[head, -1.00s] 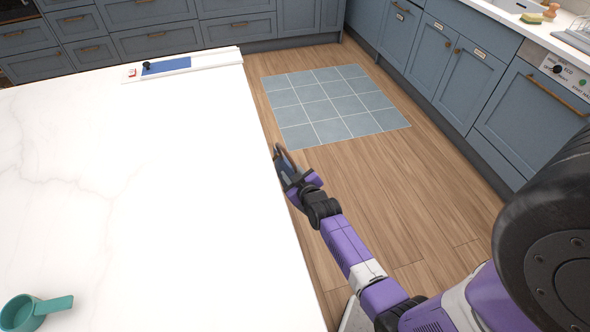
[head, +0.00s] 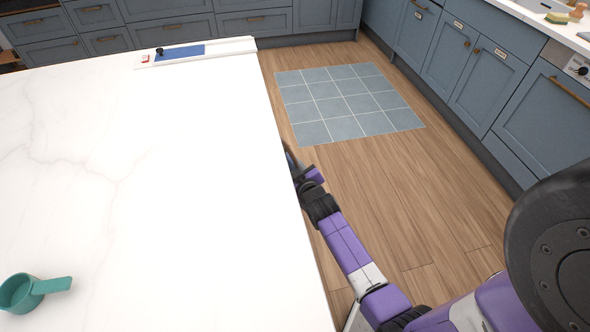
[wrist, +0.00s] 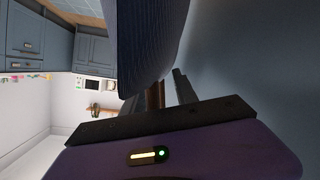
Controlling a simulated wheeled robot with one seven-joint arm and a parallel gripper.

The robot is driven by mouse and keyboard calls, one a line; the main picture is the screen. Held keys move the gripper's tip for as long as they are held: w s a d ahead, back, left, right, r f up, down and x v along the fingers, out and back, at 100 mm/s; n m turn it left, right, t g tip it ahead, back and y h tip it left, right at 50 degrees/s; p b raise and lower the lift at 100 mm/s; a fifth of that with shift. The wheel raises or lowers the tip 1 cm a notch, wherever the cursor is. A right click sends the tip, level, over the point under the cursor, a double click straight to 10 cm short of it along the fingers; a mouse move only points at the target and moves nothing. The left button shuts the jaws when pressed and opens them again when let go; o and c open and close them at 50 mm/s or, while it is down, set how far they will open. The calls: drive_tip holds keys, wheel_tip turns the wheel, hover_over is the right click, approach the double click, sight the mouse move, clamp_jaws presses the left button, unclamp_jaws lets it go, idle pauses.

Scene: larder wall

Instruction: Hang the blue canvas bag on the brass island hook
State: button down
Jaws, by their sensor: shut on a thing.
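My gripper (head: 296,168) is low beside the right edge of the white island, partly hidden by the countertop in the head view. In the wrist view my gripper (wrist: 165,92) is shut on a brown strap-like part of the blue canvas bag (wrist: 148,40). The bag's ribbed dark blue fabric fills the upper middle of that view. In the head view the bag is almost wholly hidden behind the island edge. The brass island hook is not seen in either view.
The island top (head: 150,200) holds a teal cup with a handle (head: 32,290) and a blue mat on a white board (head: 180,53). A grey tiled patch (head: 348,103) lies on the open wood floor. Blue cabinets (head: 480,70) line the right and back.

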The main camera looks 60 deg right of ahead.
drive_tip(key=shift+w+a+f+b, duration=0.25)
drive_tip(key=shift+w+f+b, duration=0.35)
drive_tip(key=shift+b, duration=0.75)
drive_tip(key=shift+s+f, duration=0.1)
drive_tip(key=shift+f, duration=0.15)
